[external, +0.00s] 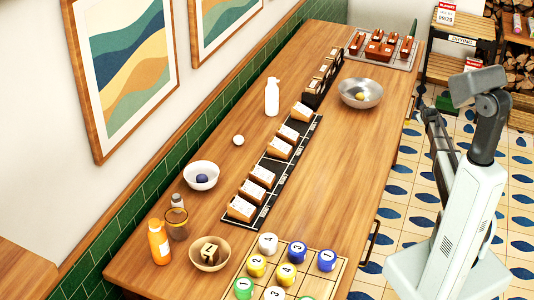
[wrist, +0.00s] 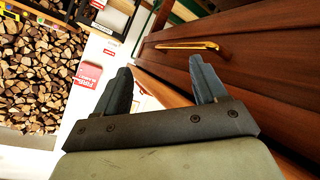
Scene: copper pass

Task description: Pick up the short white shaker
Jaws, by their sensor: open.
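In the external view, a small whitish shaker-like item (external: 177,201) stands near the left end of the wooden table, behind an amber glass (external: 176,224) that partly hides it. A taller white bottle (external: 272,97) stands farther back by the wall. I cannot tell for sure which is the short white shaker. My gripper (wrist: 161,78) is open and empty in the wrist view. It is off the table's right side, facing a wooden drawer front with a brass handle (wrist: 188,45), far from both white items. No shaker shows in the wrist view.
An orange bottle (external: 158,242), white bowl (external: 201,176), wooden bowl (external: 210,254) and board of numbered pieces (external: 338,270) occupy the near end. A black strip with tan blocks (external: 257,176) runs mid-table. A metal bowl (external: 360,93) stands farther back. The table's right side is mostly clear.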

